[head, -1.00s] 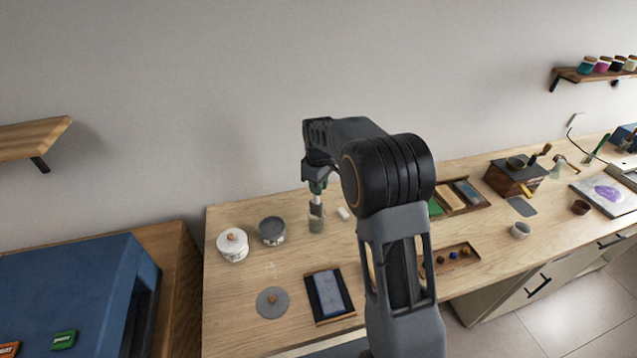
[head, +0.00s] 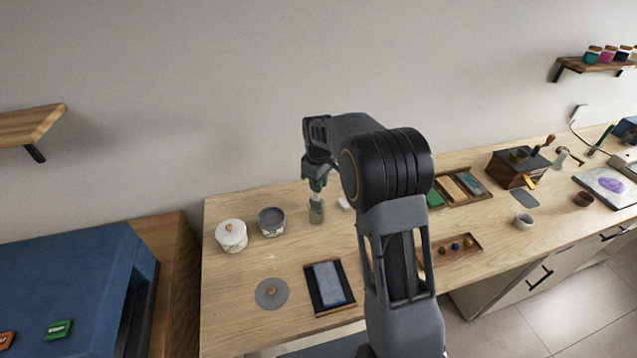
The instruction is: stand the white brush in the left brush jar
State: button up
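My gripper (head: 317,186) points down in front of the back wall, above a small greyish glass jar (head: 316,214) on the wooden workbench. A short pale piece (head: 316,199) shows between the green-tinted fingertips and the jar's mouth. It may be part of the white brush, but it is too small to be sure. The fingers are small and partly hidden by my wrist, so I cannot tell whether they are open or shut.
A white lidded pot (head: 231,237) and a grey open pot (head: 271,222) stand left of the jar. A round grey lid (head: 271,293) and a dark tray (head: 314,298) lie in front. A small white block (head: 344,204) sits to the right. Bare wood lies between them.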

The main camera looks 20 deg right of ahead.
jog(key=o, duration=0.5)
jog(key=shift+r, duration=0.15)
notch_tip(320, 180, up, 14)
jog(key=b, duration=0.1)
jog(key=shift+f, duration=0.2)
dwell(0.7)
notch_tip(320, 180, down, 5)
jog(key=s+m, duration=0.3)
jog(key=m, duration=0.1)
jog(key=s+m+t, duration=0.4)
jog(key=s, duration=1.8)
jog(key=shift+s+a+r+t, duration=0.15)
jog(key=shift+a+t, duration=0.1)
jog(key=shift+t, duration=0.15)
